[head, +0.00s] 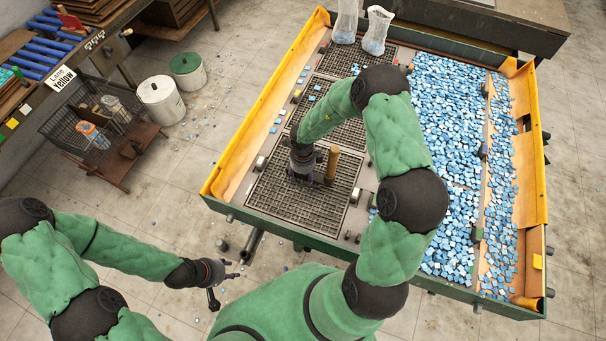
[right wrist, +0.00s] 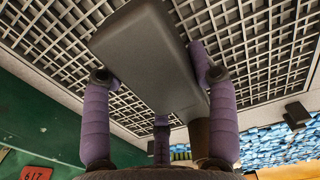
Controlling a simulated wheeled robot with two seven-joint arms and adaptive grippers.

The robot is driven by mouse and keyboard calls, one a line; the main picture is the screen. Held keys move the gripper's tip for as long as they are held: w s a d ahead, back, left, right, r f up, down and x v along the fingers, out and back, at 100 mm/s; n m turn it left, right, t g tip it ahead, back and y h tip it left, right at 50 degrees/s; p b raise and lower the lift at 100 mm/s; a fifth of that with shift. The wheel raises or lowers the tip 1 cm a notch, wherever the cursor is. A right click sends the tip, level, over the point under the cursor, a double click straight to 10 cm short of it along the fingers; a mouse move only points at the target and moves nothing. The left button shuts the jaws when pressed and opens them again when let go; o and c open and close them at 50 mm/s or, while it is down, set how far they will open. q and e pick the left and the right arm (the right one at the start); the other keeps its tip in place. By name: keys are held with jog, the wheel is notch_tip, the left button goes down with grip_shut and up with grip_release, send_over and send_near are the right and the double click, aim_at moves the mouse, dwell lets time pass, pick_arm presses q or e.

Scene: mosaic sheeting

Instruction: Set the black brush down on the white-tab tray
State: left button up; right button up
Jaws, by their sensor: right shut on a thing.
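My right gripper (head: 306,178) is over the nearest grid tray (head: 270,204), shut on the black brush. In the right wrist view, the brush (right wrist: 150,58) is a dark block between the purple fingers of my right gripper (right wrist: 160,85), close to the grid. Its brown wooden handle (head: 332,163) stands up beside the gripper in the head view. I cannot tell whether the brush touches the grid. A pale tab (head: 260,163) sits at this tray's left edge. My left gripper (head: 232,270) looks open and empty, outside the table's front left side.
More grid trays (head: 335,132) lie behind the nearest one. Blue tiles (head: 450,120) fill the table's right part. Clear bags (head: 377,32) stand at the back. Yellow-edged side walls (head: 262,105) border the table.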

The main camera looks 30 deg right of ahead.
jog(key=shift+f, duration=0.6)
jog(key=o, duration=1.4)
jog(key=shift+r, duration=0.1)
notch_tip(320, 180, up, 12)
jog(key=shift+f, duration=0.1)
